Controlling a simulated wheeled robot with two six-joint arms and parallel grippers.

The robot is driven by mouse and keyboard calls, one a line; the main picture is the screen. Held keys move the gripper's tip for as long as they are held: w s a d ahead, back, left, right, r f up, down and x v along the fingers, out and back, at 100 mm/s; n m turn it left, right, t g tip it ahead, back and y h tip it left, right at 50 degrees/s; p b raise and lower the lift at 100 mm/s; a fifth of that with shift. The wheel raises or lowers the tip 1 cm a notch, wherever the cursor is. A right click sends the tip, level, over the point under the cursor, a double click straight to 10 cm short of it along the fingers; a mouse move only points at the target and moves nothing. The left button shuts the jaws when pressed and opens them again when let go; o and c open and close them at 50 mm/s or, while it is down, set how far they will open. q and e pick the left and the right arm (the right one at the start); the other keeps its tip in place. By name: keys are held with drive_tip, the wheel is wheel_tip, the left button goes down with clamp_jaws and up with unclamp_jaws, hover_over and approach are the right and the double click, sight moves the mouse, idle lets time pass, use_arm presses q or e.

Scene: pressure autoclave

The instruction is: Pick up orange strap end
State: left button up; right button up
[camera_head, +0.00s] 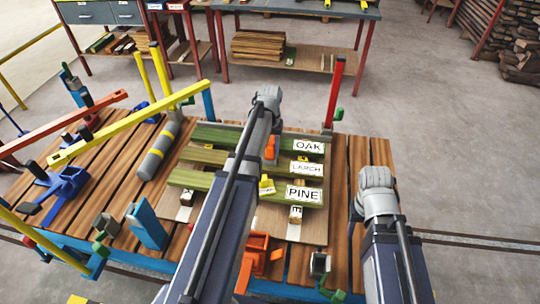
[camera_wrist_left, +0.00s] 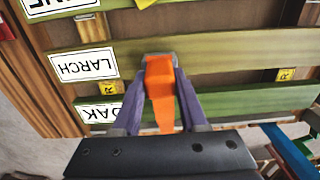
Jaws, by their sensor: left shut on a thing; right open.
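The orange strap end (camera_wrist_left: 160,92) is between the two purple fingers of my left gripper (camera_wrist_left: 160,68) in the left wrist view. The fingers are shut on it, above the green boards near the LARCH board (camera_wrist_left: 125,58). In the head view a small orange piece of the strap end (camera_head: 270,147) shows beside my left arm, which hides most of the gripper. An orange ratchet-like part (camera_head: 258,257) sits at the table's front edge. My right arm comes in at the lower right, but its gripper is not visible.
The OAK board (camera_head: 230,138), LARCH board (camera_head: 215,157) and PINE board (camera_head: 195,179) lie across the slatted wooden table (camera_head: 357,153). A red post (camera_head: 334,92) stands at the back right. Yellow and red bars and a grey cylinder (camera_head: 158,150) occupy the left.

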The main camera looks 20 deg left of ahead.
use_arm(q)
clamp_jaws()
idle(0.3)
wheel_tip(320, 180, up, 10)
drive_tip(key=p, duration=1)
